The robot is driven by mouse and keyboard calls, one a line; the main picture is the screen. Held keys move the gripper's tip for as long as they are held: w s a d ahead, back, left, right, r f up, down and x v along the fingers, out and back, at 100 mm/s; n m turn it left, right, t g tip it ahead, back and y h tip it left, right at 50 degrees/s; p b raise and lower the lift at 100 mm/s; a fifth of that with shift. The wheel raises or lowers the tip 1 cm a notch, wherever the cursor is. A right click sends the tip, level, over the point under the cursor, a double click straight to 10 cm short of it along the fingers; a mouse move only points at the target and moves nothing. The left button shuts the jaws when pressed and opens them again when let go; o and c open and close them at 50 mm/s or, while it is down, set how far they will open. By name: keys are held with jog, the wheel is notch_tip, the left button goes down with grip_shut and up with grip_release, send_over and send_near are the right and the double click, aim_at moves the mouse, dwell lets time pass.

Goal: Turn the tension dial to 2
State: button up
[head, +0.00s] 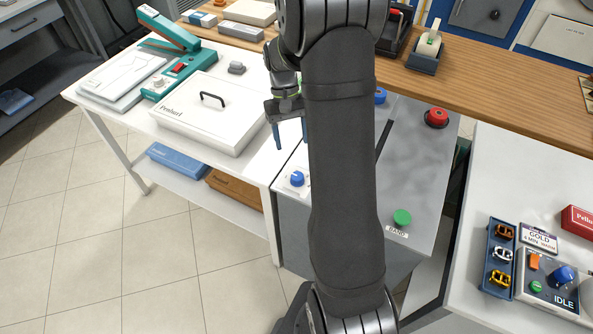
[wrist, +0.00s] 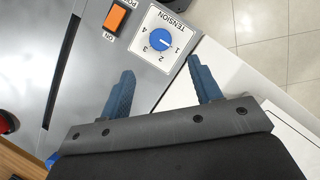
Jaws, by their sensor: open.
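The tension dial is a round blue knob (wrist: 161,40) on a white plate marked TENSION, with numbers 1 to 4 around it. A small pale mark on the knob seems to face the 1 side, but it is too small to be sure. In the head view the dial (head: 297,179) sits at the left front corner of the grey machine top. My gripper (wrist: 161,67) is open and empty, its two blue fingers spread apart with the dial beyond their tips in the wrist view. In the head view the gripper (head: 290,138) hangs above and behind the dial, not touching it.
An orange power switch (wrist: 115,18) sits beside the dial. The grey machine top also bears a green button (head: 402,217), a red button (head: 437,117) and a dark slot (head: 384,140). A white table (head: 257,169) with a white lidded press (head: 206,115) adjoins on the left.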

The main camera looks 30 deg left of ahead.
aim_at(298, 175)
jog(key=x, duration=1.1)
jog(key=c, duration=1)
jog(key=shift+m, duration=0.4)
jog(key=m+y, duration=0.1)
jog(key=m, duration=0.1)
jog(key=m+g+y, duration=0.1)
jog(key=m, duration=0.2)
jog(key=shift+w+d+m, duration=0.1)
jog(key=shift+d+m, duration=0.1)
jog(key=shift+m, duration=0.1)
jog(key=m+y, duration=0.2)
jog(key=m, duration=0.3)
jog(key=shift+d, duration=0.1)
jog(key=shift+m, duration=0.3)
